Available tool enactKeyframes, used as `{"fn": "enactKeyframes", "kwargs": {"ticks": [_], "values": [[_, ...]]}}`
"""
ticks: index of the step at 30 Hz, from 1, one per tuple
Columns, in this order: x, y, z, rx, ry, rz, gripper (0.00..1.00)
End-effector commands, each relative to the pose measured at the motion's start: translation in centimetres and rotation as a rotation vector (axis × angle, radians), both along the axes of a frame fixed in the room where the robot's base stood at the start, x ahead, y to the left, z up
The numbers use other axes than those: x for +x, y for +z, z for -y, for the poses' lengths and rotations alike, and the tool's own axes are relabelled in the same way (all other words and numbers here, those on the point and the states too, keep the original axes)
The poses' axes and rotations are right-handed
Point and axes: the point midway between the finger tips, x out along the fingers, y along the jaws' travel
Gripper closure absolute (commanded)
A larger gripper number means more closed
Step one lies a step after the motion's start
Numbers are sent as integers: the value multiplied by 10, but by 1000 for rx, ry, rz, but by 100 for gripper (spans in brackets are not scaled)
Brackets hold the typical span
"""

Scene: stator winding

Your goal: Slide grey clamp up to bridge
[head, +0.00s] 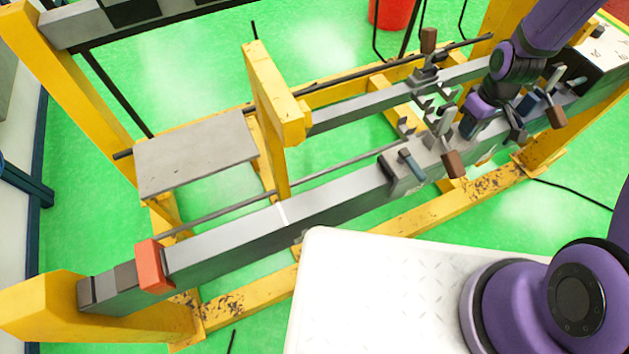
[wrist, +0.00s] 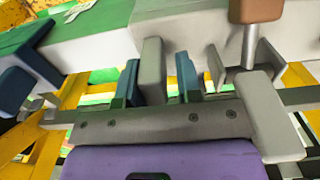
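A grey clamp (head: 441,130) with a brown handle (head: 453,164) sits on the long grey beam (head: 345,190). My gripper (head: 468,125) is low over the beam beside this clamp. In the wrist view, an upright light grey post (wrist: 153,70) of the clamp stands between the two dark teal fingers of my gripper (wrist: 160,80). The left finger is close to the post, and a gap shows at the right finger. The clamp's brown handle (wrist: 256,10) is at upper right. I cannot tell for sure which part is the bridge. The clamp's base is partly hidden.
A smaller clamp with a blue handle (head: 410,163) sits left along the beam. A dark blue clamp part (wrist: 28,62) is close at the left in the wrist view. A yellow upright (head: 272,95) and a red block (head: 153,267) stand farther left. The beam between them is clear.

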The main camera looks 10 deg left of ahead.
Motion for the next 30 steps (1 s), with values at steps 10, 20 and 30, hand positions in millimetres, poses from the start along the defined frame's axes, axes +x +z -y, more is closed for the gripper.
{"fn": "enactKeyframes", "kwargs": {"ticks": [10,20,30], "values": [[-18,0,-26,0,4,-2,70],[-31,0,-47,0,2,-1,70],[-33,0,-49,0,-1,0,70]]}}
